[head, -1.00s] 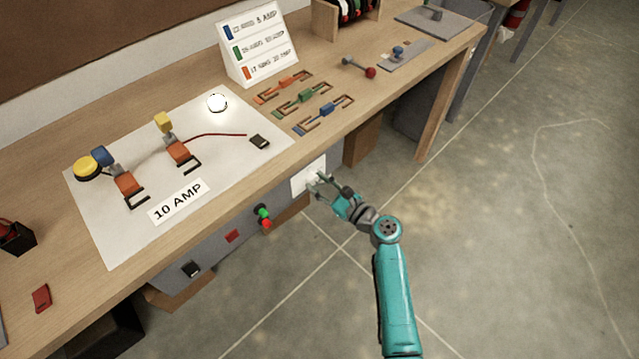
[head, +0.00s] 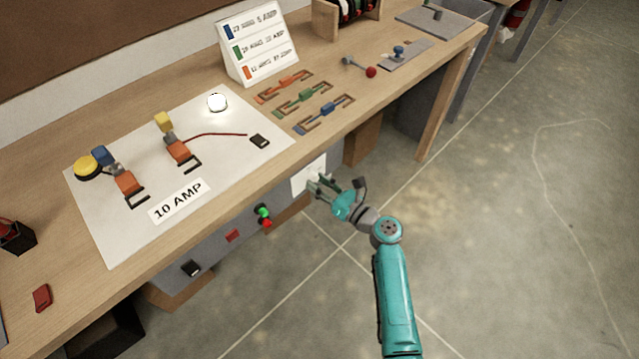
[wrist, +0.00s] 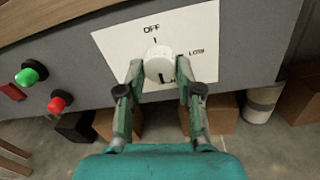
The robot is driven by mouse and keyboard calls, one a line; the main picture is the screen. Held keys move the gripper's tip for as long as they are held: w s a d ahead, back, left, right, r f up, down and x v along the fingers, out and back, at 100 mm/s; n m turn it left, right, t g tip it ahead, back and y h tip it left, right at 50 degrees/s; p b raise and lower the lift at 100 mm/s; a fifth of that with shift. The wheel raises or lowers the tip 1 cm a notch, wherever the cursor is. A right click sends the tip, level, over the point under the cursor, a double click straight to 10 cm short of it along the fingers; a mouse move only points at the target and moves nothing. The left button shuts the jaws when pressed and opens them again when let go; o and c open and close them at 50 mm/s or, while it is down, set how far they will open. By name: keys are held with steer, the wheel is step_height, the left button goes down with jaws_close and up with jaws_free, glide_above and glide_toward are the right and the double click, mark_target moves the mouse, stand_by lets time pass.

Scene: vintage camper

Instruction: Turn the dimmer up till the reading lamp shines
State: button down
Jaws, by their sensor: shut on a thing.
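The dimmer is a white round knob (wrist: 157,62) on a white plate (wrist: 118,48) marked OFF at the top and LOW at the right. A further label below is partly hidden by a finger. A dark line on the knob points down, away from OFF. My gripper (wrist: 160,68) is shut on the knob, one finger on each side. In the head view my gripper (head: 319,186) is at the plate (head: 309,171) on the bench front, where it hides the knob. A round white lamp (head: 217,102) on the board glows brightly.
A green button (head: 263,211) and a red button (head: 267,223) stick out left of the plate. The white board (head: 110,240) with a 10 AMP label lies on the bench. Coloured fuse pieces (head: 303,98) lie right of it. The floor at right is clear.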

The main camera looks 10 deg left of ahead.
steer(key=shift+f, duration=0.1)
steer(key=c, duration=0.8)
jaws_free()
steer(key=shift+o, duration=0.2)
steer(key=v, duration=1.2)
steer(key=shift+d, duration=0.1)
